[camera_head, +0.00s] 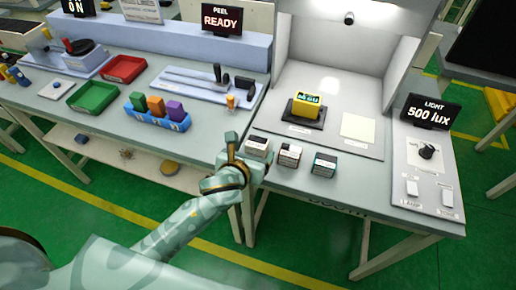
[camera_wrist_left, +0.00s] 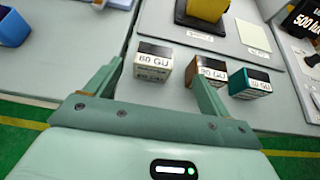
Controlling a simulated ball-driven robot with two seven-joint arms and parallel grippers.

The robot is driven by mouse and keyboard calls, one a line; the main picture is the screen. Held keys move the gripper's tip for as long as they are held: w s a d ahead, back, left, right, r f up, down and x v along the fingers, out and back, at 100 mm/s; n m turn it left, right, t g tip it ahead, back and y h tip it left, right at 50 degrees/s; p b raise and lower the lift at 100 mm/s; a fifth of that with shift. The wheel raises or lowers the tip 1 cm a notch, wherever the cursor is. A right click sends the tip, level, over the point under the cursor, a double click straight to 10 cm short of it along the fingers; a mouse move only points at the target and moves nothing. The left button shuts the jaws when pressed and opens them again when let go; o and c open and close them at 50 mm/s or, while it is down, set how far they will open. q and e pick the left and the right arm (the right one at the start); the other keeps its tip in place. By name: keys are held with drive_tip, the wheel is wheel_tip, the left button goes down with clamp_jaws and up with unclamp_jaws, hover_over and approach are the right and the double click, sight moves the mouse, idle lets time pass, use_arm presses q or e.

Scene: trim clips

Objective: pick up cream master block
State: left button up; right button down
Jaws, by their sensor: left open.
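Three small dark-topped blocks with white printed labels stand in a row near the bench's front edge. The left one (camera_head: 257,147) looks pale cream to white and reads about "60 GU" in the left wrist view (camera_wrist_left: 153,62). The middle one (camera_head: 289,156) has brownish sides, and the right one (camera_head: 324,165) is teal. I cannot tell for certain which is the cream master block. My left gripper (camera_head: 240,155) is open and empty at the bench edge, just left of the left block. In the left wrist view its fingers (camera_wrist_left: 155,75) spread before that block.
A yellow device (camera_head: 307,105) sits on a dark pad in the light booth, beside a cream sheet (camera_head: 357,128). A blue rack (camera_head: 158,120) with coloured blocks stands left. Switches and a dial (camera_head: 427,151) are at right.

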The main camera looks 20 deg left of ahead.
sight(259, 141)
use_arm(q)
drive_tip(key=b+x, duration=0.1)
drive_tip(key=x, duration=0.3)
drive_tip(key=shift+w+f, duration=0.15)
drive_tip(key=x, duration=0.1)
drive_tip(key=b+x, duration=0.1)
drive_tip(key=x, duration=0.1)
drive_tip(key=b+x, duration=0.1)
drive_tip(key=x, duration=0.1)
drive_tip(key=shift+a+f, duration=0.25)
drive_tip(key=shift+a, duration=0.15)
drive_tip(key=shift+w, duration=0.15)
drive_tip(key=shift+r, duration=0.1)
drive_tip(key=c, duration=1)
drive_tip(key=shift+c, duration=0.6)
